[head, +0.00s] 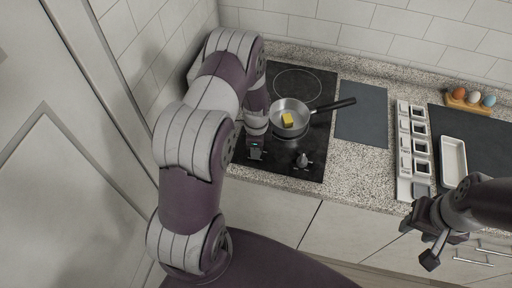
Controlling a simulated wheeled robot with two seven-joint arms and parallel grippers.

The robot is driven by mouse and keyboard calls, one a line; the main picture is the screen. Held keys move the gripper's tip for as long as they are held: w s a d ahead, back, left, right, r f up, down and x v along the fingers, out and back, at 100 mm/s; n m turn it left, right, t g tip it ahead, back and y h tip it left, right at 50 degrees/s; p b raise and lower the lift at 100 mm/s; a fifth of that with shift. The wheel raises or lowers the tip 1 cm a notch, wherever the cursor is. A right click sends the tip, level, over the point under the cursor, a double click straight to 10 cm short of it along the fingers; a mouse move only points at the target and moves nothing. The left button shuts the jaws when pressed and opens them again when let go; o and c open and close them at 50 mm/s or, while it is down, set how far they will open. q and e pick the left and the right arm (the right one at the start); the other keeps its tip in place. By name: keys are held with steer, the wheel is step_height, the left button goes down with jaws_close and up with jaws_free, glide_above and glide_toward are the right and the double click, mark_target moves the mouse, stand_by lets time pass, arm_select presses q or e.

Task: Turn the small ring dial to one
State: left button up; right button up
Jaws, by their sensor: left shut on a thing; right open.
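The black cooktop (318,140) is set in the counter. A frying pan (276,117) with a yellow block (288,120) in it stands on its front ring. One dial (303,160) shows at the cooktop's front right. My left gripper (256,152) is at the front left of the cooktop, pointing down, and is shut on a dial there, which it mostly hides. I cannot read that dial's setting or tell which ring is the small one. My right gripper (432,245) is open and empty, in front of the counter at the right.
The back ring (298,84) is bare. The pan's black handle (334,104) points right over a grey board (362,112). Farther right are a white compartment tray (404,188), a white dish (453,160) and an egg holder (462,102). A wall bounds the left.

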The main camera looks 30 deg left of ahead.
arm_select(q)
steer(key=shift+w+r+m, duration=0.1)
steer(key=shift+m, duration=1)
steer(key=o, duration=1)
step_height(320, 180, up, 13)
steer(key=b, duration=0.3)
steer(key=shift+f, duration=0.2)
